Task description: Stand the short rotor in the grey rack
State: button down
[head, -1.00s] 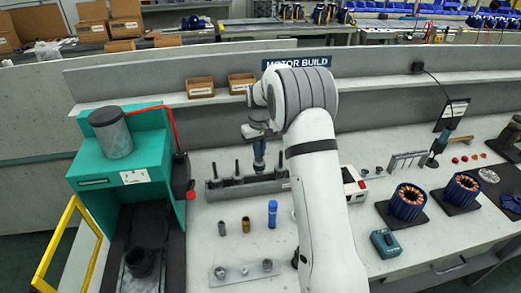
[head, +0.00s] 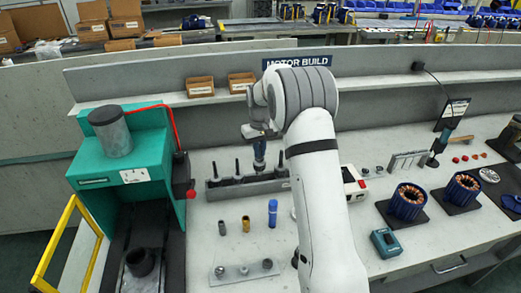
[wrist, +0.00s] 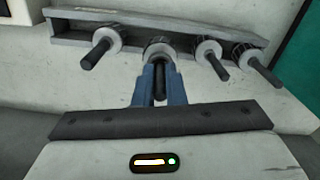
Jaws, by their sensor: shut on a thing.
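The grey rack (head: 226,190) is a long channel on the bench, left of my arm in the head view; it also crosses the top of the wrist view (wrist: 75,28). Several rotors with dark shafts stand in a row in it. My gripper (wrist: 158,92), with blue fingers, is shut on the shaft of one rotor (wrist: 158,47) between its neighbours. The held rotor's body is at the rack; I cannot tell if it rests on the bottom. In the head view my gripper (head: 259,166) points down over the rack's right part, and the held rotor is mostly hidden.
A teal press (head: 125,165) stands left of the rack. A blue cylinder (head: 272,213) and small sleeves stand in front of it. Right of my arm are two copper-wound stators (head: 408,202) and a teal handheld device (head: 386,242). The bench's front middle is partly clear.

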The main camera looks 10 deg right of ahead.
aim_at(260, 160)
jog(key=shift+f+b, duration=0.45)
jog(key=shift+f, duration=0.3)
dwell(0.7)
jog(key=shift+f+b, duration=1.05)
jog(key=shift+f, duration=0.6)
jog(key=c, duration=1.2)
grip_release()
jog(key=shift+o, duration=0.2)
jog(key=shift+r+p, duration=1.8)
jog(key=shift+r, duration=1.2)
